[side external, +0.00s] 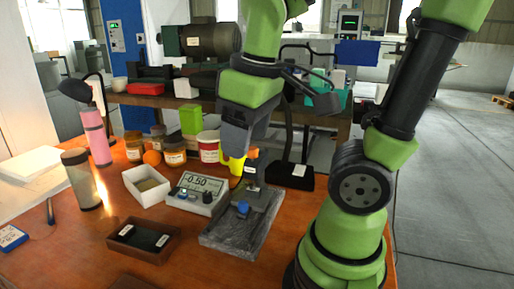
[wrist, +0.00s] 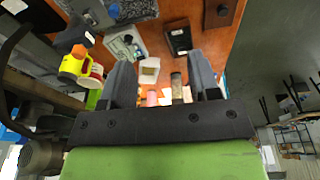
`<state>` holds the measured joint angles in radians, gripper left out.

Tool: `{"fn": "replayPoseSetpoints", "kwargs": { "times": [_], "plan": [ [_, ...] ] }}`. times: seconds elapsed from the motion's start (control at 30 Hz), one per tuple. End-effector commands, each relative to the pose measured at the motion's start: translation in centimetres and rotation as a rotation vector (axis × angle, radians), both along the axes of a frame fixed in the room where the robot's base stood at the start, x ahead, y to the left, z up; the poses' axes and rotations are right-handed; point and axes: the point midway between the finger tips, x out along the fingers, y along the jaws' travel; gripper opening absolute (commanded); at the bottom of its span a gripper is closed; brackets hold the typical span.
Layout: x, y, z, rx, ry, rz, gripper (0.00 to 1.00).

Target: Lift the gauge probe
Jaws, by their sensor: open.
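A grey stone-like base (side external: 222,238) stands at the front right of the orange-brown table. A dark upright fixture with a pale label (side external: 250,170) and a blue knob (side external: 243,208) stand on it. I cannot tell for sure which part is the gauge probe. The readout box (side external: 195,191), showing about -0.50, stands just left of the base and shows in the wrist view (wrist: 126,44).
A brown tray with dark inserts (side external: 143,240) lies at the front left, and a white open box (side external: 147,186) behind it. Jars (side external: 175,151), a red-and-white tub (side external: 208,146) and a yellow object (wrist: 72,65) stand close by. A tumbler (side external: 82,180) stands farther left.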

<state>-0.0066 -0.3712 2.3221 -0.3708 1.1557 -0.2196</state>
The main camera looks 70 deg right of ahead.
Motion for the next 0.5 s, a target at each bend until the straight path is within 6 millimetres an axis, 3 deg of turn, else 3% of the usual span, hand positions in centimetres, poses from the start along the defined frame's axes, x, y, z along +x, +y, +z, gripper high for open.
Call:
{"fn": "replayPoseSetpoints", "kwargs": {
  "times": [0.5],
  "plan": [
    [6.5, -10.1, -6.4, -0.608, 1.071, 0.552, 0.56]
  ]
}}
